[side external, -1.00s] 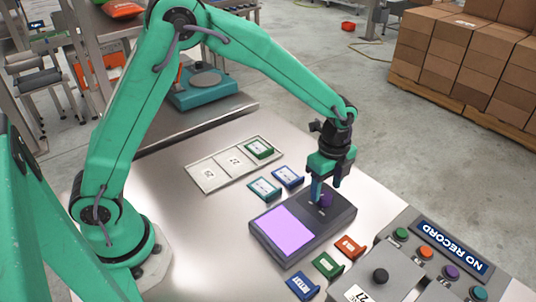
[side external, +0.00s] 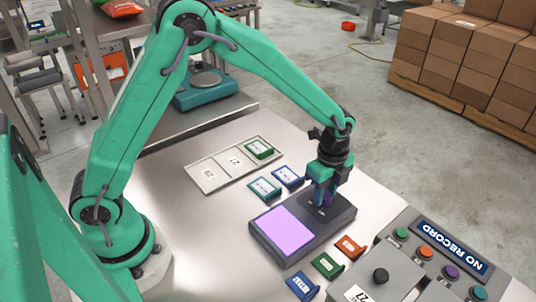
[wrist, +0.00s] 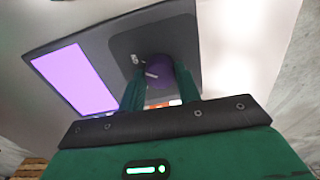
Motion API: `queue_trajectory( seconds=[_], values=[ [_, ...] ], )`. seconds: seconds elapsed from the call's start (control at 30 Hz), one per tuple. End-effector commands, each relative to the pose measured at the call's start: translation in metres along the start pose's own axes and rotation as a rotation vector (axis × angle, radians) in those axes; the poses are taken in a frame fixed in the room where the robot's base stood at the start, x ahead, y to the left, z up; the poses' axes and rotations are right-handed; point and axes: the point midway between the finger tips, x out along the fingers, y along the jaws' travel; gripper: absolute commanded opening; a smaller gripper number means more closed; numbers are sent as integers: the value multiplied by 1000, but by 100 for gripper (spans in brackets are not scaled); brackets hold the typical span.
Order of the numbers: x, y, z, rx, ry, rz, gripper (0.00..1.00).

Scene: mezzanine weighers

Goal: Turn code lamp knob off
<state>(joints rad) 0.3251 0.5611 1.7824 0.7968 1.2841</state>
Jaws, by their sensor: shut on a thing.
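The code lamp is a dark grey box (side external: 345,216) on the steel table, with a flat panel (side external: 283,231) lit bright purple on its left part. Its round purple knob (wrist: 159,72) is on the right part and carries a pale pointer line. My gripper (side external: 322,198) points down over the box. Its two green fingers are shut on the knob from both sides, and the wrist view shows them (wrist: 160,88) too. In the side view the fingers hide most of the knob.
Small blue, teal, green and orange tags lie around the box, such as the orange one (side external: 350,247). A pale tray (side external: 208,176) lies behind. A button console (side external: 400,275) with a "NO RECORD" sign (side external: 453,248) stands at the front right. The table's left part is clear.

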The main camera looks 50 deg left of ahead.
Motion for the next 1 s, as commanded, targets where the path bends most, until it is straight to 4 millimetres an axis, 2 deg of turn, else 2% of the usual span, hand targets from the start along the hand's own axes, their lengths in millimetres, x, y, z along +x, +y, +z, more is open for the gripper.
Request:
queue_trajectory(
  seconds=[0.27, 0.47, 1.0],
  values=[
    [0, 1, 0, -63, -1, 3, 10],
    [0, 0, 0, -178, -1, 3, 10],
    [0, 0, 0, -663, -2, 2, 10]
  ],
)
